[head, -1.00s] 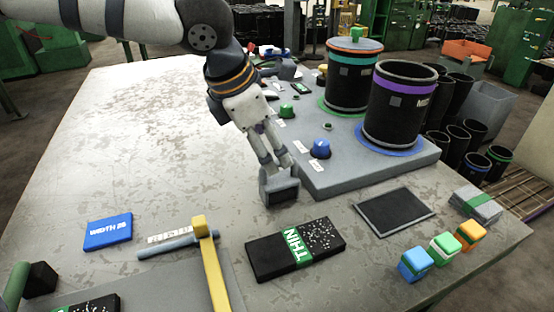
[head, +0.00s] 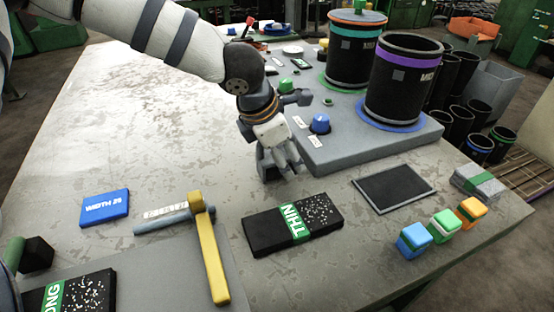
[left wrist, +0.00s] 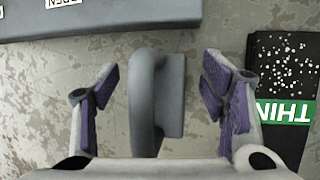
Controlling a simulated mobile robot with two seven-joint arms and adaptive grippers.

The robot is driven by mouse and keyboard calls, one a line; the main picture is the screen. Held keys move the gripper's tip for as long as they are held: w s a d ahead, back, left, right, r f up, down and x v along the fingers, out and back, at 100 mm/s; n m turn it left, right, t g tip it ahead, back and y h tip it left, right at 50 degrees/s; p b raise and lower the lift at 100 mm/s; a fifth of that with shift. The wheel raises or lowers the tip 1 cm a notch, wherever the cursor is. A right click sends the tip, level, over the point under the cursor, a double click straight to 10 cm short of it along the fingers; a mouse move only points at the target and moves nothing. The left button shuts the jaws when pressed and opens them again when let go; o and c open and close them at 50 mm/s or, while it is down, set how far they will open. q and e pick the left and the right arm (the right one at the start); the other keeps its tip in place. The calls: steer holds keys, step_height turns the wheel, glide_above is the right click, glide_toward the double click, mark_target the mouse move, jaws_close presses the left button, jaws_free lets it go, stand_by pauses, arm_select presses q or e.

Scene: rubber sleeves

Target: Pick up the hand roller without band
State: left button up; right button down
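A grey tool with an arched handle (left wrist: 146,98) and a flat block body (left wrist: 172,95) lies on the worktop. It also shows in the head view (head: 265,165), partly covered by my gripper. No coloured band shows on it; I cannot tell for sure that it is the hand roller. My left gripper (head: 284,164) is over it. In the left wrist view the fingers (left wrist: 165,97) are spread, one on each side of the tool, with gaps between. A black roller-like piece (head: 37,255) with a green handle is at the far left. My right gripper is not in view.
A black box labelled THIN (head: 293,224) lies close to my gripper. A grey raised platform (head: 370,150) with two black drums stands behind. A yellow bar (head: 212,255), a blue block (head: 105,207), a dark pad (head: 393,188) and small coloured cubes lie around. The left worktop is clear.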

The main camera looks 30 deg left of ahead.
arm_select(q)
steer(key=c, duration=1.2)
